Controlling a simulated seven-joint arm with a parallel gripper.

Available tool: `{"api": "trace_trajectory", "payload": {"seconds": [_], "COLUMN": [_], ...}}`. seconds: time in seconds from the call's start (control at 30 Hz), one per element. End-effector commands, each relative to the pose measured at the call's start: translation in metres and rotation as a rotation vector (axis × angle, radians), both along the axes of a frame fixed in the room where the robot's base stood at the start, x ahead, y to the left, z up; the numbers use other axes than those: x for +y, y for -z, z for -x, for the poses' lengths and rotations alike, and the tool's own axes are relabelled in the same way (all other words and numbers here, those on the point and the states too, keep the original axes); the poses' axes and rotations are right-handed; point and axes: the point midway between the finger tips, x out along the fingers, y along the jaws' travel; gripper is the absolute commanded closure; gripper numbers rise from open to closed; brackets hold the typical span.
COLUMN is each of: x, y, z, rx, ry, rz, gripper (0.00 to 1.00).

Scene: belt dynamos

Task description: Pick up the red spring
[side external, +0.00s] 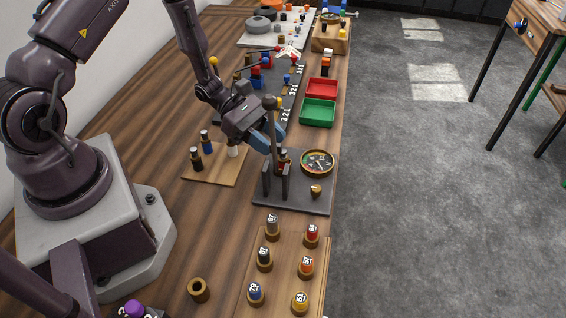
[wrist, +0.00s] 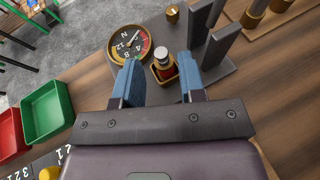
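A small red piece with a pale cap, which looks like the red spring (wrist: 164,72), stands upright in a brass-coloured square holder on the dark gauge plate. It shows partly in the side external view (side external: 285,165), behind the dark uprights. My gripper (wrist: 160,68) has its two blue fingers apart, one on each side of the piece in the wrist view. No contact is visible. In the side external view, my gripper (side external: 272,140) hangs just above and beside it, tilted. Coils are too small to make out.
A round gauge (side external: 317,162) and dark uprights (side external: 275,180) stand close by on the same plate. Several numbered pegs stand on a wooden board (side external: 285,270) in front. Green (side external: 318,112) and red (side external: 322,88) bins lie behind. A board with dark and blue pegs (side external: 215,172) is at left.

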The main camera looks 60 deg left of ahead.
Motion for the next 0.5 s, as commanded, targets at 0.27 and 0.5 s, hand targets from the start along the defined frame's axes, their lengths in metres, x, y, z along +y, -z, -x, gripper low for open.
{"api": "trace_trajectory", "payload": {"seconds": [0.27,0.5], "x": [-0.023,-0.048], "y": [0.011,0.023], "z": [-0.007,-0.017], "rx": [0.001,0.000], "ry": [0.004,0.002], "rz": [0.000,-0.001], "gripper": [0.63,0.63]}}
